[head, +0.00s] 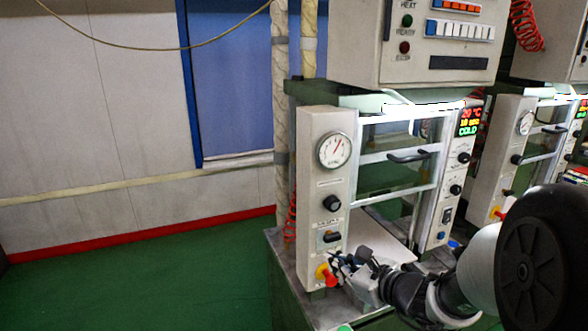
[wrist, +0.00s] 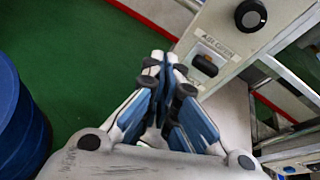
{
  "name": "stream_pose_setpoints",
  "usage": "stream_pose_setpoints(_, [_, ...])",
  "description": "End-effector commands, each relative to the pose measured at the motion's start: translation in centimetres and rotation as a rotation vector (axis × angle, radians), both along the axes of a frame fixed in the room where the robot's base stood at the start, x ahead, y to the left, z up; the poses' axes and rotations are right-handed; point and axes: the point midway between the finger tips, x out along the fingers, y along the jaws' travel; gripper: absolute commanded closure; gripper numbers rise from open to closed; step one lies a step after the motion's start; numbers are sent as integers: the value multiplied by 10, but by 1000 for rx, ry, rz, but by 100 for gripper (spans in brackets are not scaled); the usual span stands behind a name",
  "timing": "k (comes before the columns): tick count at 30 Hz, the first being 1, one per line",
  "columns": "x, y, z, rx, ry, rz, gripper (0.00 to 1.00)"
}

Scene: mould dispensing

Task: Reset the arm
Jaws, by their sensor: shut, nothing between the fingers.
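My gripper (head: 342,262) is at the front of the near moulding machine, beside the lower part of its left panel (head: 315,180). Its fingers are shut with nothing between them. In the wrist view the gripper (wrist: 163,62) has its blue-padded fingers together, with green floor and the panel's edge beyond the tips. A red knob on a yellow base (head: 326,276) sits low on the panel, close to the fingertips; I cannot tell whether they touch. My arm reaches in from the lower right of the head view.
The panel has a gauge (head: 337,151), a black knob (head: 331,203) and a rocker switch (head: 329,237). A glazed door with a black handle (head: 408,156) stands beside it. A similar machine (head: 513,150) is at right. A blue drum (wrist: 18,125) shows in the wrist view. Green floor (head: 150,285) is clear at left.

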Motion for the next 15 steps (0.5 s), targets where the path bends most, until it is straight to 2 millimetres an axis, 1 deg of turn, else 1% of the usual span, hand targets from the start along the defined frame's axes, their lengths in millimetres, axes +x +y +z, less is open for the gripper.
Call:
stream_pose_setpoints(1, [-18,25,17,-84,-43,117,100])
stream_pose_setpoints(2, [-32,39,24,-142,-67,192,100])
stream_pose_setpoints(3, [-51,56,32,-223,-99,295,100])
stream_pose_setpoints(5, [-82,77,38,-349,-146,447,100])
stream_pose_setpoints(6, [-102,89,41,-435,-177,545,100])
stream_pose_setpoints(7, [-119,95,42,-501,-200,618,100])
stream_pose_setpoints(8, [-134,100,42,-566,-223,689,100])
stream_pose_setpoints(9, [-155,104,41,-658,-254,782,100])
stream_pose_setpoints(11, [-185,105,38,-795,-296,917,100])
stream_pose_setpoints(12, [-204,103,36,-891,-323,1004,100])
stream_pose_setpoints(14, [-230,95,31,-1037,-359,1131,100])
stream_pose_setpoints(15, [-245,87,29,-1137,-380,1211,100])
